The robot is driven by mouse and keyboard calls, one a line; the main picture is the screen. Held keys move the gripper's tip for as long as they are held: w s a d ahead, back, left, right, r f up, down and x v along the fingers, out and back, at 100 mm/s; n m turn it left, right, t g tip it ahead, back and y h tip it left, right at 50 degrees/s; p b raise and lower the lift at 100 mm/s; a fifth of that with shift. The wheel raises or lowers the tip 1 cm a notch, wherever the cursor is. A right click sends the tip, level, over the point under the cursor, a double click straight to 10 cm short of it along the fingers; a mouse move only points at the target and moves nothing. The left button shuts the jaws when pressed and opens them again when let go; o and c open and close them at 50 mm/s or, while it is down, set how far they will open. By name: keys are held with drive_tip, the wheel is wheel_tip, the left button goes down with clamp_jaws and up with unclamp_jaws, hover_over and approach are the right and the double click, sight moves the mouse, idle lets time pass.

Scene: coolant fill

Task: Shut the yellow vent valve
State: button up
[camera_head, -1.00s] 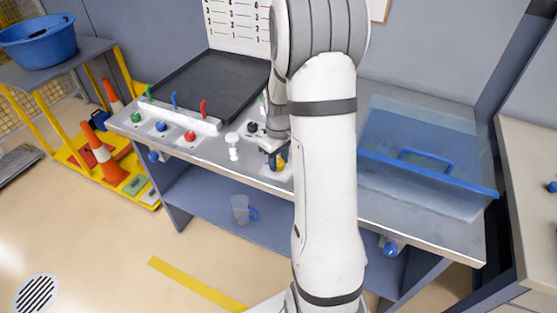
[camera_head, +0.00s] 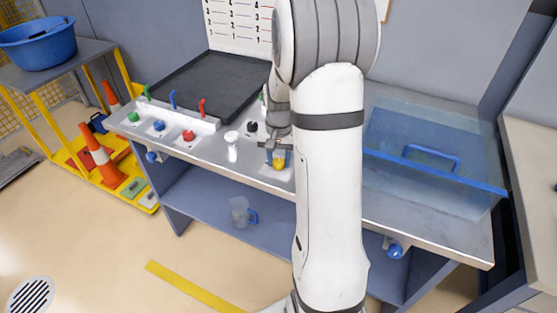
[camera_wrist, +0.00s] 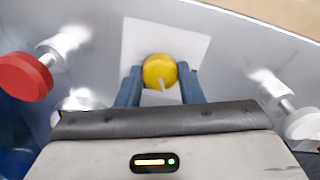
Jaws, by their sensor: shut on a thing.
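The yellow vent valve (camera_wrist: 159,71) is a round yellow knob with a pale pointer mark, in front of a white square plate on the bench. My gripper (camera_wrist: 160,84) is shut on it in the wrist view, with one blue finger on each side. In the head view the yellow knob (camera_head: 279,160) shows at the bench's front part, beside my white arm. My gripper (camera_head: 272,154) is there too, partly hidden by my arm.
Red (camera_head: 189,135), blue (camera_head: 159,126) and green (camera_head: 134,117) knobs stand to the left on the bench. A white knob (camera_head: 232,138) and a black knob (camera_head: 251,127) are close by. A clear blue tank (camera_head: 430,140) is right of my arm. A jug (camera_head: 240,211) stands on the lower shelf.

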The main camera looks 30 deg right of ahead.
sight(279, 161)
drive_tip(key=m, duration=0.5)
drive_tip(key=shift+b, duration=0.4)
idle(0.3)
drive_tip(key=o, duration=1)
wheel_tip(279, 161, up, 8)
drive_tip(key=shift+f, duration=0.1)
